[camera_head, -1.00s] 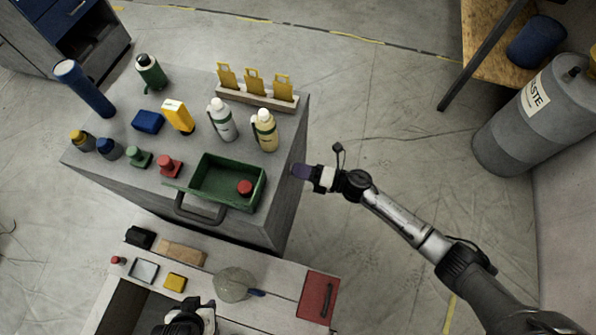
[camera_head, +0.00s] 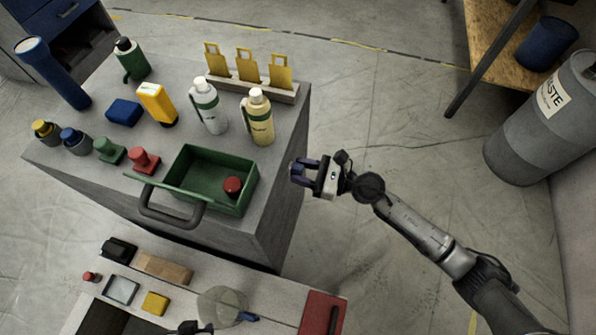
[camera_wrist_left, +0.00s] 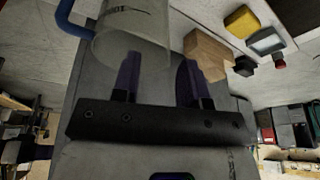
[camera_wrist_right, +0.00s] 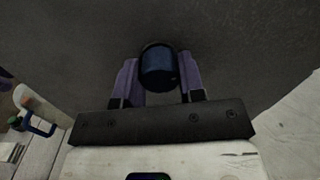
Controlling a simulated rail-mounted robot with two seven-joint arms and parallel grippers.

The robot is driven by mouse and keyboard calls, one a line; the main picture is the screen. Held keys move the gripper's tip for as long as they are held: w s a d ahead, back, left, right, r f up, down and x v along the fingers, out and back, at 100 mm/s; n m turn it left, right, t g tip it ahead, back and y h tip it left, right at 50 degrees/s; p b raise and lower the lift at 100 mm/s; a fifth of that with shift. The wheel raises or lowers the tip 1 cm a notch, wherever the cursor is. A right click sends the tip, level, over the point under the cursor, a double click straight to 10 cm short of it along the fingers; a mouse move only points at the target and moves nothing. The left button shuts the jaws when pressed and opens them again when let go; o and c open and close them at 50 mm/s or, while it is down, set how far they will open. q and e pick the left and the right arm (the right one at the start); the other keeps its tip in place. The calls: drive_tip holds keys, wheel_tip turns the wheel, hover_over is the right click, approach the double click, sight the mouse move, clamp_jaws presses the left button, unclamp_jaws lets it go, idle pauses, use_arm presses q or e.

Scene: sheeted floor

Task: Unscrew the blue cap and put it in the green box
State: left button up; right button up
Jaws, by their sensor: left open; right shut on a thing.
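A dark blue cap (camera_wrist_right: 159,68) lies between the fingers of my right gripper (camera_wrist_right: 160,84), which is shut on it. Behind it is a dark grey face; I cannot tell whether the cap still touches it. In the head view my right gripper (camera_head: 298,173) is at the right side of the grey cabinet, and the cap is not clear there. The green box (camera_head: 169,172) stands on the cabinet top, left of that gripper, with a red cap (camera_head: 233,185) inside. My left gripper (camera_wrist_left: 158,82) is open and empty, low over the front bench; only its tip shows in the head view (camera_head: 195,328).
A clear jug (camera_head: 222,306) with a blue handle is close to my left gripper. A wooden block (camera_head: 163,266) and a red item (camera_head: 322,314) lie on the bench.

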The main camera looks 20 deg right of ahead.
drive_tip(key=o, duration=1.1)
drive_tip(key=shift+c, duration=0.8)
drive_tip(key=shift+r+p, duration=0.15)
drive_tip(key=shift+p, duration=0.2)
drive_tip(key=m+p, duration=0.4)
drive_tip(key=m, duration=0.1)
drive_tip(key=m+p, duration=0.2)
drive_tip(key=shift+r+m, duration=0.3)
drive_tip(key=m+p, duration=0.7)
drive_tip(key=m, duration=0.2)
drive_tip(key=shift+f, duration=0.1)
drive_tip(key=m, duration=0.1)
drive_tip(key=m+p, duration=0.1)
drive_tip(key=shift+f+m, duration=0.3)
drive_tip(key=shift+m, duration=0.1)
drive_tip(key=shift+c, duration=0.3)
